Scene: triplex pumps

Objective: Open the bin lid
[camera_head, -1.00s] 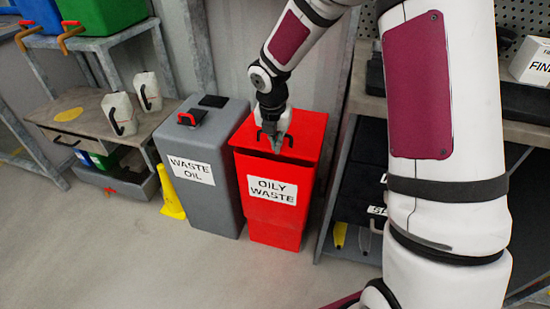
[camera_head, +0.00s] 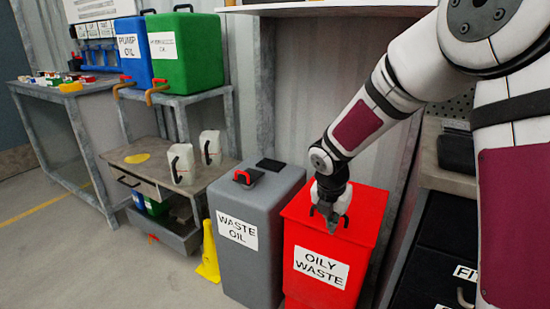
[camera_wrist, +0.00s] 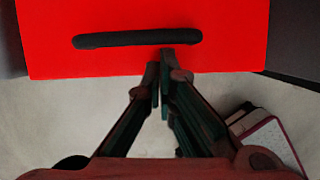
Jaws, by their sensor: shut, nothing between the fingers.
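The red bin (camera_head: 328,292), labelled OILY WASTE, stands on the floor at the lower right in the head view. Its flat red lid (camera_head: 366,207) appears down, with no clear gap under its front edge. The lid's black bar handle (camera_wrist: 138,39) lies across the red surface in the wrist view. My gripper (camera_head: 332,229) points down over the front part of the lid. In the wrist view my gripper (camera_wrist: 160,60) is shut and empty, its tips just below the handle in the picture. Whether they touch the lid or handle I cannot tell.
A grey WASTE OIL bin (camera_head: 262,213) stands close on the left, with a yellow wedge (camera_head: 208,255) beside it. A shelf unit (camera_head: 150,158) with white jugs and blue and green containers is further left. A dark cabinet (camera_head: 440,260) stands at right.

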